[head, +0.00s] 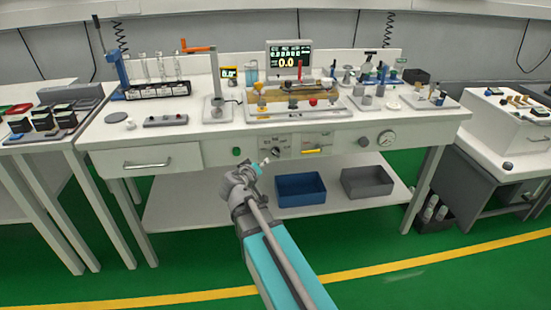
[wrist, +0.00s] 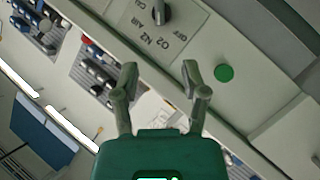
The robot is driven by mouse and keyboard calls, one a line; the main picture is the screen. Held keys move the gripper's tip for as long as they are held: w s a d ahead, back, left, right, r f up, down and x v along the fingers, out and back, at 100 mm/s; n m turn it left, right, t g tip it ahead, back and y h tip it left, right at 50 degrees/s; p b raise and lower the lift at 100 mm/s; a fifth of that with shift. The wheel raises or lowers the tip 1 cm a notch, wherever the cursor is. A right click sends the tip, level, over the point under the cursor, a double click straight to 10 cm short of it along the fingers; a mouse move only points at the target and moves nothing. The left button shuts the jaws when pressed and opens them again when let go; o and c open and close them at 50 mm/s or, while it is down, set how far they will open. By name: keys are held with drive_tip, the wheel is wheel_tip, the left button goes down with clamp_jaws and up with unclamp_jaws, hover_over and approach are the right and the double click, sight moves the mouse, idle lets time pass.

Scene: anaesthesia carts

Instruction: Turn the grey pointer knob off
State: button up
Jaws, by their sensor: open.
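The grey pointer knob (head: 277,151) sits on the front panel (head: 220,154) of the bench, below the top. In the head view my gripper (head: 263,163) is just below and left of the knob.
A green button (wrist: 223,73) is on the panel near the right finger; it also shows in the head view (head: 237,151). A blue bin (head: 300,190) and grey bin (head: 367,182) stand on the lower shelf.

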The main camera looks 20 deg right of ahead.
sight(275, 154)
idle(0.3)
drive_tip(key=b+x, duration=0.4)
drive_tip(key=x, duration=0.9)
drive_tip(key=shift+w+d+f, duration=0.2)
drive_tip(key=shift+w+d, duration=0.05)
drive_tip(key=shift+d, duration=0.05)
clamp_jaws()
drive_tip(key=shift+d, duration=0.3)
drive_tip(key=shift+a, duration=0.25)
